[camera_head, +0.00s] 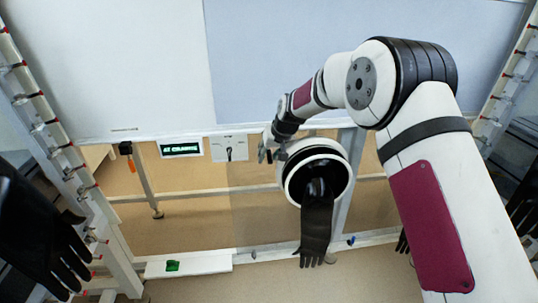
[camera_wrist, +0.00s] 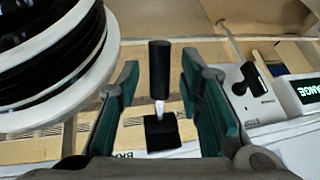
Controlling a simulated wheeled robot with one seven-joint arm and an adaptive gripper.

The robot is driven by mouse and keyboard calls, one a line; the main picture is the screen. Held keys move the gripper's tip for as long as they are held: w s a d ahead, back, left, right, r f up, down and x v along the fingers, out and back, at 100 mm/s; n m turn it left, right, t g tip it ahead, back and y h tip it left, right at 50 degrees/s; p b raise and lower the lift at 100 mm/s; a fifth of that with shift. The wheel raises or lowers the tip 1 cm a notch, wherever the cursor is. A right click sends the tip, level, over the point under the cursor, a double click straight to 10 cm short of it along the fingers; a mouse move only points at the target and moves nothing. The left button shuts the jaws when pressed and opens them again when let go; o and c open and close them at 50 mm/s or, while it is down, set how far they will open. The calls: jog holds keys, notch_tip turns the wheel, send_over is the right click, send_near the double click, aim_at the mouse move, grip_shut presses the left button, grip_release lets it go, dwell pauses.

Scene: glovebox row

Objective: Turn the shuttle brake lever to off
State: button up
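The brake lever (camera_wrist: 158,70) shows in the wrist view as a black cylindrical handle on a short pale metal stem. The stem rises from a black base (camera_wrist: 161,134) on a white plate with partly hidden lettering that starts "BRA". The handle points up in that picture. My gripper (camera_wrist: 160,88) is open, with one green-padded finger on each side of the lever and a visible gap on both sides. In the head view my gripper (camera_head: 267,151) is at the panel row, beside the glove port, and the lever cannot be made out there.
A white glove port (camera_head: 291,180) with a hanging black glove (camera_head: 316,235) is close beside my gripper. An orange-tipped handle (camera_head: 131,164) hangs further left. A green object (camera_head: 172,266) lies on a white ledge.

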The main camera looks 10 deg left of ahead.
jog(key=v, duration=1.2)
dwell(0.3)
